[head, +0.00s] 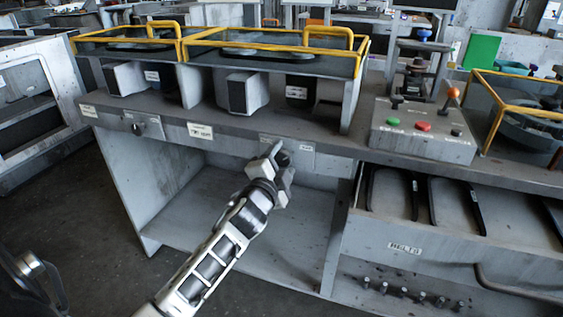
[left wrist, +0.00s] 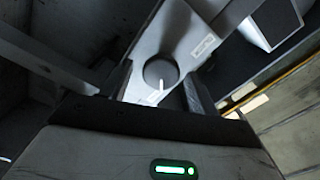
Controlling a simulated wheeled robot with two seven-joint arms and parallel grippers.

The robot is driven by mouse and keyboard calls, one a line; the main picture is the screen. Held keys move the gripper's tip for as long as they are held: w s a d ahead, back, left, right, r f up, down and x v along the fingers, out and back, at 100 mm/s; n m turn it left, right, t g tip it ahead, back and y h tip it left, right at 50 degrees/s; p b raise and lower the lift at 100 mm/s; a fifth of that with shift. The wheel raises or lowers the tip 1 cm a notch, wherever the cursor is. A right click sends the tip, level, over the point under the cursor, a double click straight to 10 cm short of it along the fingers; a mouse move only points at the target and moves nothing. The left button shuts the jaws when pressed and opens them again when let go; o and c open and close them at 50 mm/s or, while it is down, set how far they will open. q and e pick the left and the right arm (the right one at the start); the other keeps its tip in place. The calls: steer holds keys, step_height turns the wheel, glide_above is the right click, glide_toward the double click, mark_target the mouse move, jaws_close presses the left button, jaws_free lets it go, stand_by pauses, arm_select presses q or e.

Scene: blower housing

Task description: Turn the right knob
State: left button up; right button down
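The right knob (left wrist: 160,72) is a round dark dial with a white pointer line, seen in the left wrist view on a light grey plate. In the head view my gripper hides it. My left gripper (head: 279,154) is in front of the right-hand plate (head: 303,156) on the bench front. In the left wrist view its two fingers (left wrist: 160,92) stand apart on either side of the knob, with gaps showing. I cannot tell how near the fingertips are to the plate. The left knob (head: 139,129) sits on its own plate further left. My right gripper is out of view.
Yellow-framed covers (head: 270,50) stand on the bench above the plates. A grey control box (head: 423,130) with red and green buttons is to the right. A drawer-like tray (head: 440,235) is at lower right. The space under the bench (head: 235,205) is open.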

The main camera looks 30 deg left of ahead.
arm_select(q)
steer(key=v, duration=1.6)
